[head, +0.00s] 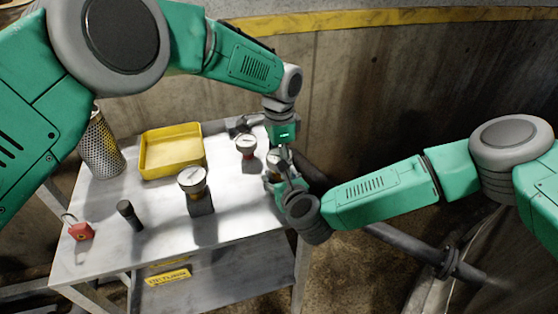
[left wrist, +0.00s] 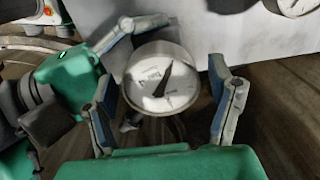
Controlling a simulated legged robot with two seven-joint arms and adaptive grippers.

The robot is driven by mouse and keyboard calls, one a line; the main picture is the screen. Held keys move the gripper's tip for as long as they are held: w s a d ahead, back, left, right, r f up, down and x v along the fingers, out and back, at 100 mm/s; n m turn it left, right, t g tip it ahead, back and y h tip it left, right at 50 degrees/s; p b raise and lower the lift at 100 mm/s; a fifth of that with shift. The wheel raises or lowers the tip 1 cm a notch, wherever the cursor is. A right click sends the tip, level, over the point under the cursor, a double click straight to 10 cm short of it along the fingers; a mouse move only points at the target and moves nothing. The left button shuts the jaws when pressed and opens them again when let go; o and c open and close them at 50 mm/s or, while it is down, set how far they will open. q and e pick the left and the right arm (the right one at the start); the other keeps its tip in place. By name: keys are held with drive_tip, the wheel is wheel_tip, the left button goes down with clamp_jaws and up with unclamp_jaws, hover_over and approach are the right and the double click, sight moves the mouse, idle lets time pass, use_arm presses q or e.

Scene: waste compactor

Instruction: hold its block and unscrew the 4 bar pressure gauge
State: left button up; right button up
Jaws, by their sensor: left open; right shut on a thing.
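A round white-faced pressure gauge (head: 275,160) stands near the right edge of the table. In the left wrist view the gauge (left wrist: 160,78) shows its dial and dark needle; its pressure figure is too blurred to read. My left gripper (head: 281,150) comes down from above. Its blue-padded fingers (left wrist: 168,98) are open on either side of the gauge, with gaps. My right gripper (head: 277,181) comes in low from the right and is shut at the gauge's base, apparently on its block, which is mostly hidden. One right finger also shows beside the gauge in the left wrist view (left wrist: 132,32).
Two other gauges stand on blocks: one in front (head: 193,181), one behind with a red part (head: 246,146). A yellow tray (head: 172,172), a mesh cylinder (head: 101,148), a black flashlight (head: 129,215) and a red padlock (head: 80,230) are on the table (head: 160,235).

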use_arm(q)
drive_tip(key=m, duration=0.6)
drive_tip(key=c, duration=1.3)
drive_tip(key=n, duration=0.5)
drive_tip(key=n, duration=0.5)
drive_tip(key=shift+n, duration=0.3)
drive_tip(key=n, duration=0.4)
drive_tip(key=shift+n, duration=0.4)
